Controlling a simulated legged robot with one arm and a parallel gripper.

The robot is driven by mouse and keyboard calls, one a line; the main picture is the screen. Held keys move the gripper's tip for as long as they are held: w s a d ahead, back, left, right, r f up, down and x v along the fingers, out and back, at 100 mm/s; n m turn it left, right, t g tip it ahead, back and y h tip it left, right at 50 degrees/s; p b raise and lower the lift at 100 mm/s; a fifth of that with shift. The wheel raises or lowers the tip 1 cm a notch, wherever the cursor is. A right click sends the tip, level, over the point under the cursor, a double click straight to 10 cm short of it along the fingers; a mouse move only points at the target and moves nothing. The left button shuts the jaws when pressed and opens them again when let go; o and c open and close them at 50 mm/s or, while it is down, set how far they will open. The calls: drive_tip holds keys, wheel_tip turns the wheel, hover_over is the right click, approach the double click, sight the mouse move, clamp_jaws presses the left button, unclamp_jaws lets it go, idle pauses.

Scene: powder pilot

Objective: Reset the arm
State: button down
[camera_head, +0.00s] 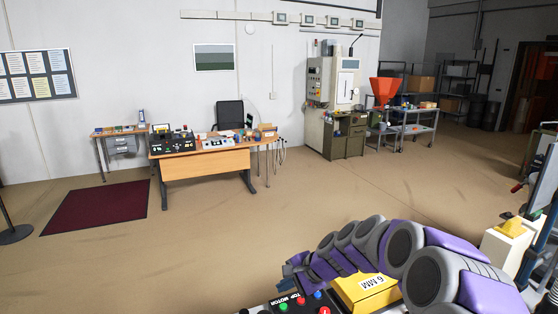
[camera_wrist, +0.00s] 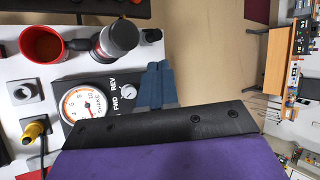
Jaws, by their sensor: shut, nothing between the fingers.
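My purple and grey arm reaches from the lower right across the front of the head view. My gripper (camera_head: 289,269), with blue fingers, is at its left end, low beside a panel and a yellow block marked "6 MM" (camera_head: 365,291). In the wrist view my gripper (camera_wrist: 158,72) shows its blue fingers together, with nothing between them. They are at the edge of a panel, near a dial marked FWD and REV (camera_wrist: 128,93). I cannot tell whether they touch it. The black wrist housing hides what lies below.
A control panel with coloured buttons (camera_head: 302,301) is at the front. Beyond lie open floor, a dark red mat (camera_head: 97,208), a desk (camera_head: 205,165) and a machine (camera_head: 336,90).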

drive_tip(key=s+d+r+n+g+h, duration=0.1)
drive_tip(key=s+n, duration=0.2)
drive_tip(key=s, duration=0.6)
drive_tip(key=s+r+n+g+h, duration=0.1)
drive_tip(key=s+r+n+g, duration=0.15)
drive_tip(key=s, duration=0.65)
drive_tip(key=s+d+f+n+g+h+b, duration=0.1)
drive_tip(key=s+d, duration=0.4)
drive_tip(key=s, duration=0.7)
drive_tip(key=s+d+f+n+h+b, duration=0.1)
drive_tip(key=s+d+n+h, duration=0.3)
drive_tip(key=s, duration=0.7)
drive_tip(key=shift+s+d+f+g, duration=0.4)
drive_tip(key=shift+d+f, duration=0.2)
drive_tip(key=shift+d, duration=0.55)
idle(0.7)
